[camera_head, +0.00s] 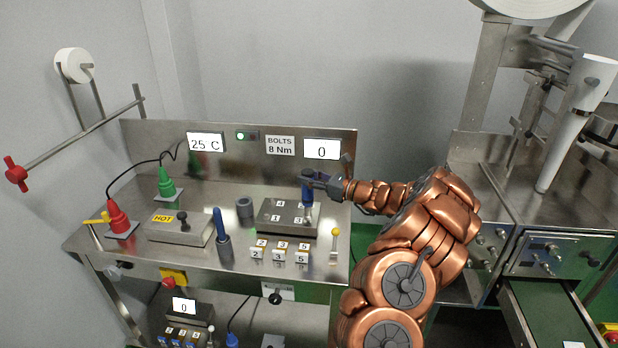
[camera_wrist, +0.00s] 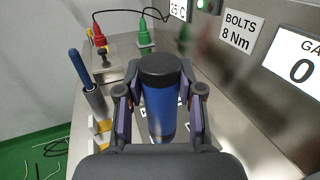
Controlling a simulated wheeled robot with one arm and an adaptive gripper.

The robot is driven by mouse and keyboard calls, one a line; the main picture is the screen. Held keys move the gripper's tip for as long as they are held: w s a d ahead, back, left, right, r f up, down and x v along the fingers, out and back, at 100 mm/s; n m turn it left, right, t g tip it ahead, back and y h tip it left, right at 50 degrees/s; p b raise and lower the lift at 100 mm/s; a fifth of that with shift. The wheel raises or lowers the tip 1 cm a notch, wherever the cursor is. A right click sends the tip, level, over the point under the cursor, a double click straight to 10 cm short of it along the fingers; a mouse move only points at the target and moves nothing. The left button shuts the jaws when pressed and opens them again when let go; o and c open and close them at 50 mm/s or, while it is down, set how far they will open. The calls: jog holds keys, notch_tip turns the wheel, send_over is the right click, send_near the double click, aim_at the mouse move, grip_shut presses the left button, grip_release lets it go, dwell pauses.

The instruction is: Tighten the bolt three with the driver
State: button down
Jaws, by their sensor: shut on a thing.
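My gripper (camera_head: 318,180) is shut on the driver (camera_head: 307,187), which has a blue handle and a black top. The driver stands upright over the right side of the dark bolt plate (camera_head: 270,228). The wrist view shows the driver (camera_wrist: 160,105) between both fingers of my gripper (camera_wrist: 160,108). The plate carries labels 4, 1 and 3; the label 3 (camera_head: 298,220) is just below and left of the driver's shaft. The bolt three itself is too small to make out, and I cannot tell whether the driver's tip touches it. The gauge display (camera_head: 322,149) reads 0.
A second blue-handled tool (camera_head: 222,230) stands in a grey holder left of the plate. An empty-looking grey cup (camera_head: 245,207) is behind it. Numbered blocks (camera_head: 279,255) stand in front of the plate, with a yellow-knobbed lever (camera_head: 335,235) to the right. The back panel (camera_head: 225,132) rises behind.

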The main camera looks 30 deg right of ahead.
jog(key=shift+f+b, duration=0.3)
jog(key=shift+f, duration=0.45)
dwell(1.8)
jog(key=shift+r, duration=0.1)
